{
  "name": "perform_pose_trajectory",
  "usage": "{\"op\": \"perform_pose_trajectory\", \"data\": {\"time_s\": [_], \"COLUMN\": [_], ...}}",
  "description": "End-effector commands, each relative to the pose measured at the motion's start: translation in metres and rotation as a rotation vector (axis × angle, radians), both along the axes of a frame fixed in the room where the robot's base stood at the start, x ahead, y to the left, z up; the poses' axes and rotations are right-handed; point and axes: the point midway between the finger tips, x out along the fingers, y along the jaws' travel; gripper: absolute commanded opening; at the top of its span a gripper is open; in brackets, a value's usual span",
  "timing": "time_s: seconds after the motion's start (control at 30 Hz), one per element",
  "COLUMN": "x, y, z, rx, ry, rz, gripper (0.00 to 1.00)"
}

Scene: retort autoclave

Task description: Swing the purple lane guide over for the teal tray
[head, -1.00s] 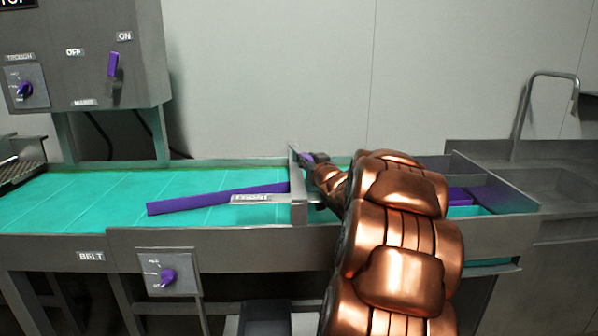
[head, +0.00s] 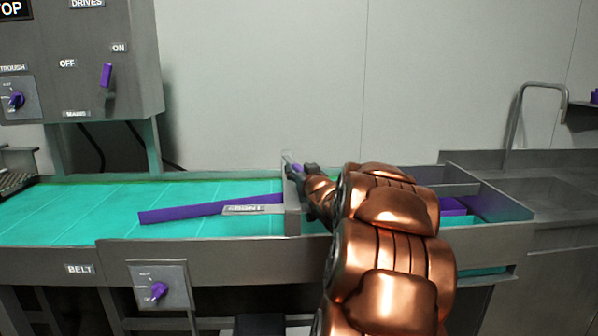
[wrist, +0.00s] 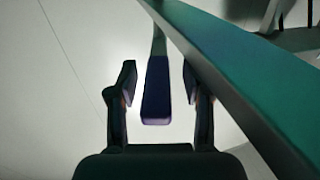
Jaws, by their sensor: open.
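The purple lane guide (head: 190,212) lies slantwise over the teal belt (head: 70,215) in the head view, its right end by the grey cross wall. My gripper (head: 303,174) is at the far end of that wall, next to a small purple piece. In the wrist view a purple-ended handle (wrist: 156,95) stands between the two open fingers of my gripper (wrist: 158,84), with a gap on either side. A teal surface (head: 495,208) shows in the right-hand bay. I cannot tell whether it is the teal tray; my arm hides part of that bay.
A purple knob (head: 158,290) is on the front panel below the belt. A control cabinet (head: 90,60) stands at the back left. A purple block (head: 452,206) is in the right-hand bay. A sink (head: 560,190) lies far right.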

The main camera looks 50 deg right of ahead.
Motion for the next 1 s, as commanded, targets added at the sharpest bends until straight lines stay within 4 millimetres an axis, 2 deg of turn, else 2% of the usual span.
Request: {"op": "perform_pose_trajectory", "data": {"time_s": [0.27, 0.8, 1.0], "x": [-0.01, -0.076, -0.095], "y": [0.004, 0.046, 0.057], "z": [0.0, 0.001, 0.0], "rx": [0.001, 0.0, 0.002], "ry": [0.001, -0.001, 0.0], "rz": [-0.002, -0.002, -0.002], "gripper": [0.5, 0.5, 0.5]}}
